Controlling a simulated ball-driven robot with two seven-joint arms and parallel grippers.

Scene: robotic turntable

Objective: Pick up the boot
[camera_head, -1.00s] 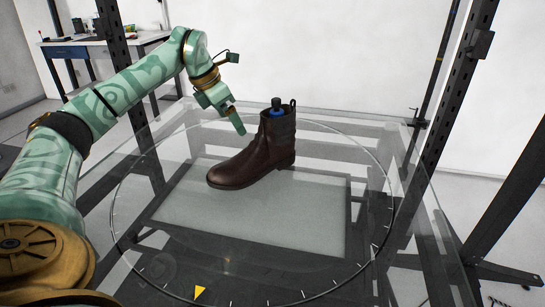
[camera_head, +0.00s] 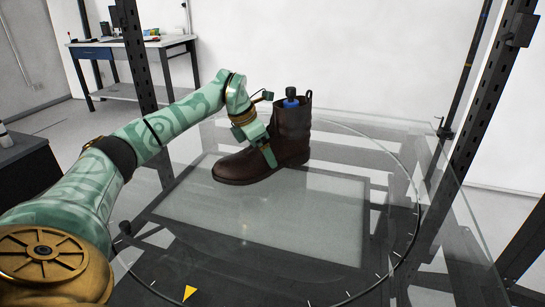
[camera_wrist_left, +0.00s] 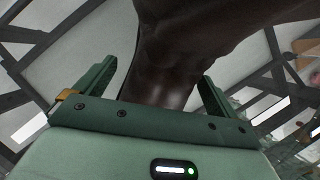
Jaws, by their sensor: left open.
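The dark brown boot (camera_head: 293,130) stands upright on the round glass turntable (camera_head: 250,245), its toe pointing left. A dark and blue piece shows in its top opening. My left gripper (camera_head: 266,150) is at the boot's near left side, where the shaft meets the foot. In the left wrist view the boot (camera_wrist_left: 165,70) fills the space between and beyond the two green fingers of my left gripper (camera_wrist_left: 160,85). The fingers are apart, one on each side of it, with gaps visible. My right gripper is not in view.
Dark upright posts (camera_head: 488,100) frame the glass table at left and right. A workbench (camera_head: 150,50) with small items stands at the back left. The glass in front of the boot is clear.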

